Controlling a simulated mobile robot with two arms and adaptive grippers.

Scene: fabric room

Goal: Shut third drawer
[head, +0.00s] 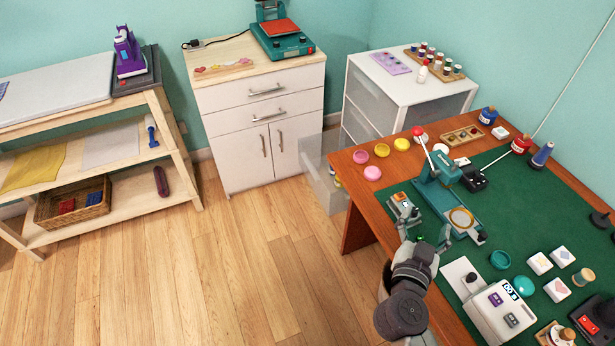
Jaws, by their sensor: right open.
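The white plastic drawer unit (407,95) stands against the back wall, behind the desk. Its upper drawer (371,100) and the one below (357,125) look closed. A low translucent drawer (322,178), which appears to be the third, is pulled out far to the left over the floor. The desk corner hides part of it, and a few small items show inside. My right gripper (428,238) is open over the desk's near left edge, well to the front right of that drawer, apart from it. My left gripper is not in view.
The wooden desk (352,222) with a green mat lies between my right arm and the drawer unit. A teal press (445,180) and a small device (403,208) stand near the gripper. A white cabinet (262,120) is at the back. The wooden floor (240,270) is clear.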

